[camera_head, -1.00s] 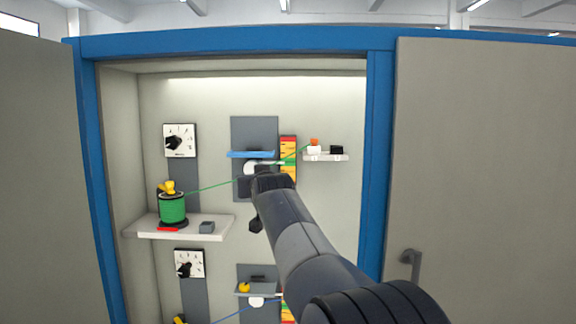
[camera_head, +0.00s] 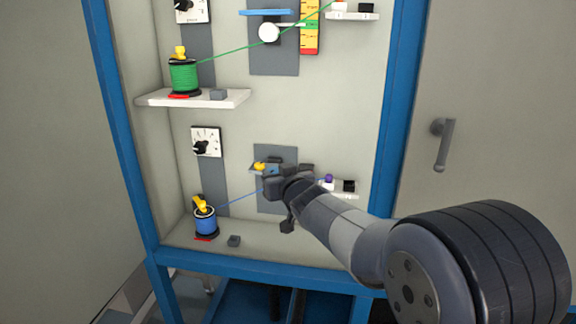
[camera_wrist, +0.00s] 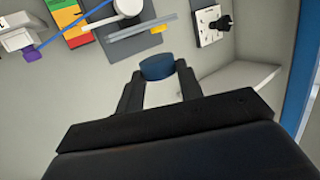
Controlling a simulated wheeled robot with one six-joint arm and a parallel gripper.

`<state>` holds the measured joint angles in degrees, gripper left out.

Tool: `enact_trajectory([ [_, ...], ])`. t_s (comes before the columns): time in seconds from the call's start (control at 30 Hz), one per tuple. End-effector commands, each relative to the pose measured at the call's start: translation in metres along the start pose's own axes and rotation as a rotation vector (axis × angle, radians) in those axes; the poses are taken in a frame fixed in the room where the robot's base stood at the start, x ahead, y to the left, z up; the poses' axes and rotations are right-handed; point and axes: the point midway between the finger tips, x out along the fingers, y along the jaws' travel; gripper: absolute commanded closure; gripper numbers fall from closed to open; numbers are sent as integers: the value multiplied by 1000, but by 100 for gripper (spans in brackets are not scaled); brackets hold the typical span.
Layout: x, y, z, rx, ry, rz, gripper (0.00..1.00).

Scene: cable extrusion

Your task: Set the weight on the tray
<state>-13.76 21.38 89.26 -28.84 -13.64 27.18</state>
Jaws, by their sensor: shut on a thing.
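My gripper (camera_head: 285,180) is in front of the lower unit in the cabinet. In the wrist view my gripper (camera_wrist: 158,76) is shut on a dark blue round weight (camera_wrist: 157,65), held between the fingertips. The lower tray (camera_wrist: 140,33) is a thin grey ledge beyond the weight, apart from it in the picture. A yellow piece (camera_head: 259,166) is at the tray in the head view, where my gripper partly hides the tray. The exact gap between weight and tray cannot be told.
A blue spool (camera_head: 205,221) sends a blue cable toward my gripper's area. A dial (camera_head: 206,141) is above it. A small side shelf holds a purple piece (camera_head: 329,179) and a black block (camera_head: 349,186). The upper unit has a blue tray (camera_head: 264,12) and green spool (camera_head: 184,77).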

Motion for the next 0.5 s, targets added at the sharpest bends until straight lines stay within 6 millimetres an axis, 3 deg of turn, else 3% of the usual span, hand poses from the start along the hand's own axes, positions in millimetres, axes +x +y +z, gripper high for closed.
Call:
enact_trajectory([
  [0.5,51,33,-5,0,0,4,93],
])
